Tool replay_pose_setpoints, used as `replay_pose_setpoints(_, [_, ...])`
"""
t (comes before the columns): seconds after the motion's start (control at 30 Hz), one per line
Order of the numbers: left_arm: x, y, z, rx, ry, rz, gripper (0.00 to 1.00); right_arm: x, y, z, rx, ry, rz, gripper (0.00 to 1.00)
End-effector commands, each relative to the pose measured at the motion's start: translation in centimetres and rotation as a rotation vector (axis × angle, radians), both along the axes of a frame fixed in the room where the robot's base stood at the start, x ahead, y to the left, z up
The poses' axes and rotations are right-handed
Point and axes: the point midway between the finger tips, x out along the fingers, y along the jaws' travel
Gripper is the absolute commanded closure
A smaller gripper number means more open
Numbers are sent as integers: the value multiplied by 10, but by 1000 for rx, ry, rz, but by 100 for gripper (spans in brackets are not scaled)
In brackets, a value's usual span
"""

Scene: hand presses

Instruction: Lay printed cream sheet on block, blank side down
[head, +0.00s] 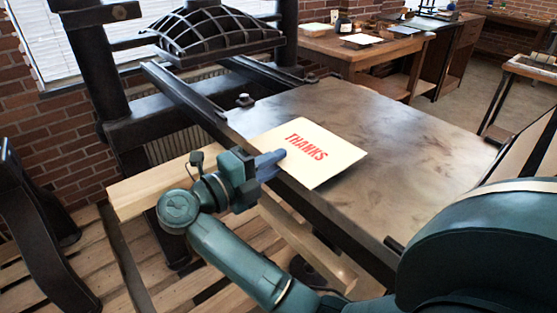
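The cream sheet (330,170) lies flat or nearly flat over the left edge of the press bed (390,125). Its printed side faces up, with "THANKS" in red. My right gripper (271,162) is at the sheet's left edge, its fingers closed together on that edge. Whether the sheet touches the bed or hovers just above it, I cannot tell. I cannot make out a block; anything under the sheet is hidden. My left gripper is not in view.
A black iron press frame with a domed ribbed platen (215,35) and rails (185,100) stands at the upper left. A dark-edged panel (530,155) slants up at the right. A wooden table (350,50) with papers stands behind. The bed right of the sheet is clear.

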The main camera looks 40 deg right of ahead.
Motion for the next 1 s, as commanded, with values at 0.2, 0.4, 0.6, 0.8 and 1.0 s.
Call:
replay_pose_setpoints(0.2, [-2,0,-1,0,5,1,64,0,0,0,0,0,0,89])
replay_pose_setpoints(0.4, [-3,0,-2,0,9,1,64,0,0,0,0,0,0,97])
replay_pose_setpoints(0.6, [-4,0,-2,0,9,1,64,0,0,0,0,0,0,100])
replay_pose_setpoints(0.8, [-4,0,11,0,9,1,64,0,0,14,1,0,0,100])
replay_pose_setpoints(1.0, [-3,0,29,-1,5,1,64,0,0,33,0,1,-1,100])
